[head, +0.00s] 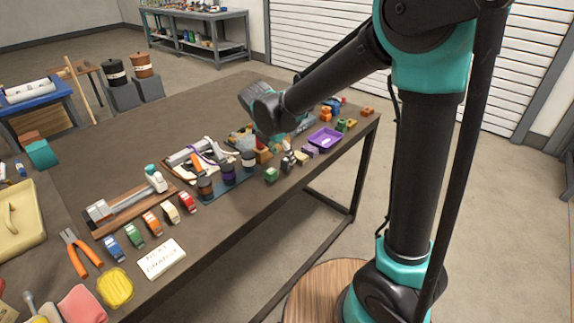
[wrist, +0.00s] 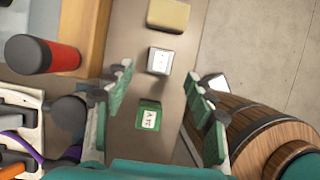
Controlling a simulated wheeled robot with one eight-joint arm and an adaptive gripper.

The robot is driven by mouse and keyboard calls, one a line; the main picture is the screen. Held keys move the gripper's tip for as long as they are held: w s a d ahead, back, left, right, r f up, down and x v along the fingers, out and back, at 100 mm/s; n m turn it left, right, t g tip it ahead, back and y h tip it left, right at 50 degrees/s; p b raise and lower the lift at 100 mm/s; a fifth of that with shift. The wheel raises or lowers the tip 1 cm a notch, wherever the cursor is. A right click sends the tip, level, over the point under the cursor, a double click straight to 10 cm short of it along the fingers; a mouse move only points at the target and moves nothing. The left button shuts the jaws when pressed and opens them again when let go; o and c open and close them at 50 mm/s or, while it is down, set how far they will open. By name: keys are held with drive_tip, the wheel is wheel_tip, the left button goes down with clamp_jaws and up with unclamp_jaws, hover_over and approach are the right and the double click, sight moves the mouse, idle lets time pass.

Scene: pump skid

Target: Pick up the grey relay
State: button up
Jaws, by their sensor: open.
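The grey relay (wrist: 160,61), a small block with a pale labelled top, lies on the dark tabletop in the wrist view. My gripper (wrist: 161,80) is open and empty, its green fingers spread left and right. The relay appears between and slightly beyond the fingertips, apart from both. A green relay (wrist: 149,115) with a white label lies nearer the palm, and a tan block (wrist: 168,15) lies beyond the grey one.
The table's front edge is close to the relays.

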sight(286, 160)
drive_tip(key=shift+x, duration=2.9)
drive_tip(key=shift+w, duration=0.15)
drive_tip(key=shift+c, duration=0.3)
drive_tip(key=c, duration=1.1)
drive_tip(key=shift+o, duration=0.2)
drive_tip(key=shift+r, duration=0.15)
